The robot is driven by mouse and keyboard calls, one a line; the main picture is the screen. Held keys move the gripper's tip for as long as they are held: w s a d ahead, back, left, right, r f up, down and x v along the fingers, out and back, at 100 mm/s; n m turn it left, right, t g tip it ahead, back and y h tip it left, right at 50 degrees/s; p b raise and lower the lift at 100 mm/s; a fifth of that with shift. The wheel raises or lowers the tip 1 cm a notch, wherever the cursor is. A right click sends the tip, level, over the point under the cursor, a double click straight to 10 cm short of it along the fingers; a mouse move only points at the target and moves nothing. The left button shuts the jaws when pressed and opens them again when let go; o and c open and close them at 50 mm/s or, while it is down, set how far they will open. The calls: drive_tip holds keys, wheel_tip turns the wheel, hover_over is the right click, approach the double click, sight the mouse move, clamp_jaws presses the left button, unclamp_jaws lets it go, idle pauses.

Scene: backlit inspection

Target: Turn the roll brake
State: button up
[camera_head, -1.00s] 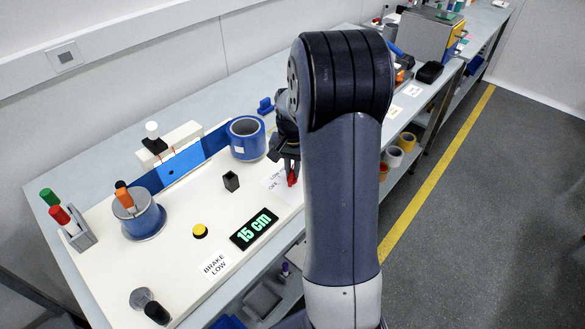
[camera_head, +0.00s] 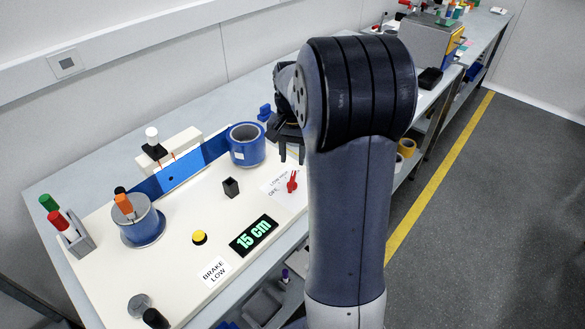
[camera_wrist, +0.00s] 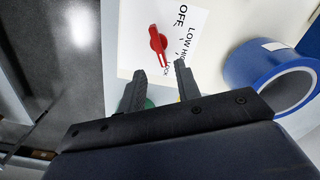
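The red brake knob (camera_head: 292,182) sits on the cream panel beside a white label (camera_head: 274,187). In the wrist view the red knob (camera_wrist: 158,42) lies beyond my fingertips, and the label (camera_wrist: 186,35) reads OFF, LOW, HIGH and a partly hidden LOCK. One end of the knob lies near LOCK; I cannot tell for sure which end is the pointer. My gripper (camera_head: 291,157) is above and behind the knob, apart from it. The wrist view shows my gripper (camera_wrist: 160,82) open, with nothing between its fingers. A sign (camera_head: 214,271) reads BRAKE LOW.
A blue tape roll (camera_head: 247,146) stands close to the left of my gripper. A black display (camera_head: 253,235) reads 15 cm. A yellow button (camera_head: 199,237), a small black block (camera_head: 231,187) and a blue roll on a spindle (camera_head: 142,222) are further left.

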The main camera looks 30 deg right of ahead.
sight(293, 176)
drive_tip(key=shift+r, duration=1.75)
drive_tip(key=shift+f, duration=0.1)
wheel_tip(293, 176, down, 11)
drive_tip(key=shift+r, duration=0.1)
drive_tip(key=shift+n, duration=0.3)
